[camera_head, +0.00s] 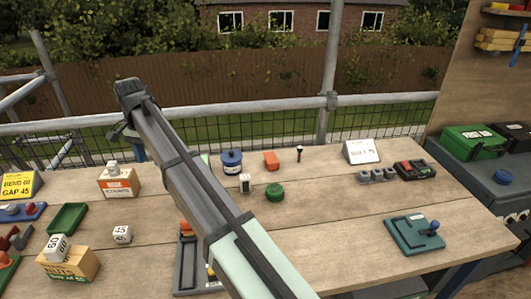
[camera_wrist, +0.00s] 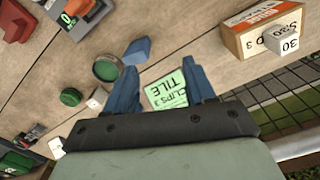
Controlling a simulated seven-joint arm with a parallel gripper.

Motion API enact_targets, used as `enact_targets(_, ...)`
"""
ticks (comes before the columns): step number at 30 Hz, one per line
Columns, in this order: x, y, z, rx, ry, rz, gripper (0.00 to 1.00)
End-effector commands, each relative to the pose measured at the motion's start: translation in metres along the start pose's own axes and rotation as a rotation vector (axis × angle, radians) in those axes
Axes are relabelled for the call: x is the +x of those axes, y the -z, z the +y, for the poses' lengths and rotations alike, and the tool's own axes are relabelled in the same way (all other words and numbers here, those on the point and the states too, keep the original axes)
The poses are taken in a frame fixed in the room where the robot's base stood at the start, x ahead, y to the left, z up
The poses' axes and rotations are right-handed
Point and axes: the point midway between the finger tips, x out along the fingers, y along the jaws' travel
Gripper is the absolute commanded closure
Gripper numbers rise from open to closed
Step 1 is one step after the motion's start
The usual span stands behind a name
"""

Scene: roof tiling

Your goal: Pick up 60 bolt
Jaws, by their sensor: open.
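No piece can be read for certain as the 60 bolt. A white cube marked 60 (camera_head: 57,246) sits on the yellow nuts box (camera_head: 68,265) at front left in the head view. A small upright pin with a dark head (camera_head: 299,153) stands at the back; it is too small to identify. My gripper (camera_wrist: 164,84) shows in the wrist view with its two blue fingers apart and nothing gripped between them. A green clips label (camera_wrist: 168,91) lies beneath, between the fingers. My arm hides part of the bench in the head view.
An orange-and-white box (camera_head: 120,183) carries a white cube (camera_wrist: 287,43) marked 30. A cube marked 45 (camera_head: 122,234) and a green tray (camera_head: 67,219) are at left. A grey tray (camera_head: 186,275) is partly behind my arm. The right middle of the bench is clear.

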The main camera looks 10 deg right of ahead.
Motion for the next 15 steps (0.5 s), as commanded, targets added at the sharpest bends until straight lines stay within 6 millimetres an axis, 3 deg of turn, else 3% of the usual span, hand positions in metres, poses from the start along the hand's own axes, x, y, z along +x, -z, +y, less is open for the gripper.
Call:
enact_targets(1,0.003,0.022,0.017,0.036,-0.002,-0.003,0.46)
enact_targets(6,0.011,0.081,0.067,0.138,-0.009,-0.011,0.46)
enact_targets(15,0.026,0.171,0.17,0.316,-0.013,-0.033,0.46)
